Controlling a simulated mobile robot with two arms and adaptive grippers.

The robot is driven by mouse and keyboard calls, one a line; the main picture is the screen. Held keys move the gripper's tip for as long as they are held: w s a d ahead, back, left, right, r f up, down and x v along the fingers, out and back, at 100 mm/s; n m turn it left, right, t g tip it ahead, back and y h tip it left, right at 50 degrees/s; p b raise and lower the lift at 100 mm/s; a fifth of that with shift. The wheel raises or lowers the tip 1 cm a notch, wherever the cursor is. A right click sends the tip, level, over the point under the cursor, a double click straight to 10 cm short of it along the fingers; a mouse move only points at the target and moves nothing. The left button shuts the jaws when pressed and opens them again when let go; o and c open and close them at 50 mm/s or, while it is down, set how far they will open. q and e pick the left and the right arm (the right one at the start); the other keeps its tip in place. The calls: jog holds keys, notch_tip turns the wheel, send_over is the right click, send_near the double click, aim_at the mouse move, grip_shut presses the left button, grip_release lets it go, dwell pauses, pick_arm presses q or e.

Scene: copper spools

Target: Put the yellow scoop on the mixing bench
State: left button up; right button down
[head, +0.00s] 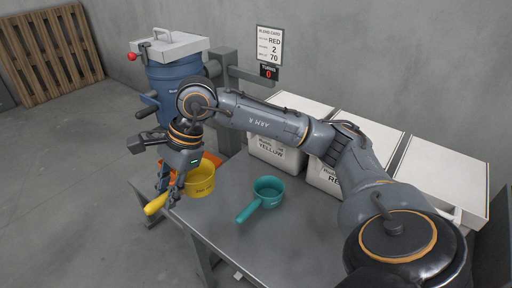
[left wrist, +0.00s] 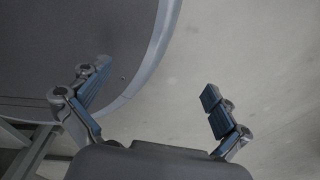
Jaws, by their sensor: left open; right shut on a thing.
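The yellow scoop (head: 203,182) is at the left end of the grey metal bench (head: 270,245) in the head view. Its handle points down and left, past the bench's edge. My right gripper (head: 171,190) points down and is shut on the yellow scoop near where handle and cup meet. I cannot tell whether the scoop touches the bench. My left gripper is out of the head view; in the left wrist view my left gripper (left wrist: 157,105) is open, with nothing between its fingers.
A teal scoop (head: 268,190) lies on the bench. An orange thing (head: 210,158) is partly hidden behind the yellow scoop. White bins (head: 275,152) line the back. A blue drum (head: 175,85) stands behind left. The bench's front is clear.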

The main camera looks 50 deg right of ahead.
aim_at(191, 179)
jog(key=shift+w+d+f, duration=0.1)
jog(key=shift+d, duration=0.15)
jog(key=d+f, duration=0.1)
jog(key=d, duration=0.1)
jog(key=w+d+f+p, duration=0.1)
jog(key=d, duration=0.1)
jog(key=w+d+f, duration=0.1)
jog(key=d, duration=0.2)
jog(key=shift+w+f, duration=0.1)
jog(key=shift+w, duration=0.15)
jog(key=d+f, duration=0.1)
jog(key=w+d+f, duration=0.1)
jog(key=d+f, duration=0.1)
jog(key=d+f+p, duration=0.1)
jog(key=f, duration=0.1)
jog(key=shift+w+d, duration=0.2)
jog(key=shift+w, duration=0.2)
jog(key=shift+w+d+f, duration=0.15)
jog(key=shift+d+f, duration=0.15)
jog(key=shift+f, duration=0.15)
jog(key=f, duration=0.2)
jog(key=f+p, duration=0.1)
jog(key=shift+w+d+f, duration=0.1)
jog(key=shift+d+f, duration=0.2)
jog(key=shift+f, duration=0.05)
pick_arm(q)
jog(key=r, duration=0.3)
jog(key=shift+s+d, duration=0.15)
jog(key=shift+d, duration=0.2)
